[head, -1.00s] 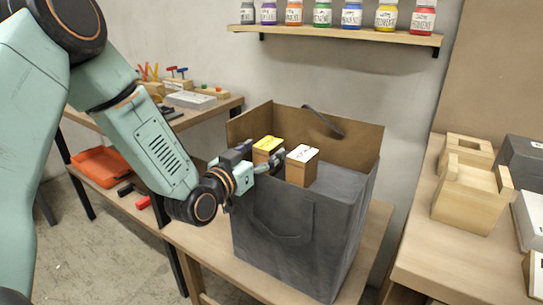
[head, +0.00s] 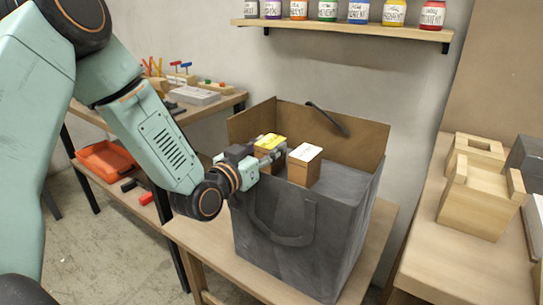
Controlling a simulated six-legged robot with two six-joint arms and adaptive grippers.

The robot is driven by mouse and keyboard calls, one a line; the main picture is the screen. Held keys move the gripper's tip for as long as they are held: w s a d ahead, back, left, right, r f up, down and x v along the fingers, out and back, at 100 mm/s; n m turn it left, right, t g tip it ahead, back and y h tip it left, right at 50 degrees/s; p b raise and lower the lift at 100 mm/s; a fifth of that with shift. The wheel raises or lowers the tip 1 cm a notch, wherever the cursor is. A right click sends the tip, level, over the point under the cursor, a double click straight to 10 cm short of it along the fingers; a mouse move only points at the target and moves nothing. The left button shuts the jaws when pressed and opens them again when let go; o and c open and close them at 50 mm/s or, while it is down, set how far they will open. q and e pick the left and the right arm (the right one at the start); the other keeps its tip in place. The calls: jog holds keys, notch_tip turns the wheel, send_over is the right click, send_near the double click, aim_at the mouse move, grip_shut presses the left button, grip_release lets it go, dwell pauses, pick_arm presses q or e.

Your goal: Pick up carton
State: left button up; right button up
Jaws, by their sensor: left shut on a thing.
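A small brown carton with a yellow top (head: 270,141) shows at the mouth of a large dark grey bag (head: 300,236). My left gripper (head: 263,158) reaches over the bag's left rim and is shut on this carton. Its fingers cover part of the carton's lower sides. A second brown carton with a white top (head: 304,166) stands just to the right, also within the bag's mouth. The lower ends of both cartons are partly hidden, so I cannot tell what they rest on. My right gripper is not in view.
The bag stands on a wooden table (head: 205,240). Its brown back wall and handle (head: 327,118) rise behind the cartons. A shelf (head: 345,29) of paint jars hangs above. Wooden blocks (head: 480,200) sit on the right bench, and an orange tray (head: 104,158) lies on the left lower shelf.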

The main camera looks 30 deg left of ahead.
pick_arm(q)
jog(key=shift+s+a+r, duration=0.1)
jog(key=shift+s, duration=0.05)
jog(key=c, duration=0.3)
jog(key=shift+w, duration=0.2)
jog(key=c, duration=0.4)
jog(key=shift+s+r, duration=0.1)
jog(key=shift+r, duration=0.15)
notch_tip(320, 180, up, 9)
jog(key=p, duration=0.3)
jog(key=shift+f, duration=0.2)
jog(key=shift+r+p, duration=0.3)
jog(key=shift+r, duration=0.05)
jog(key=shift+s, duration=0.1)
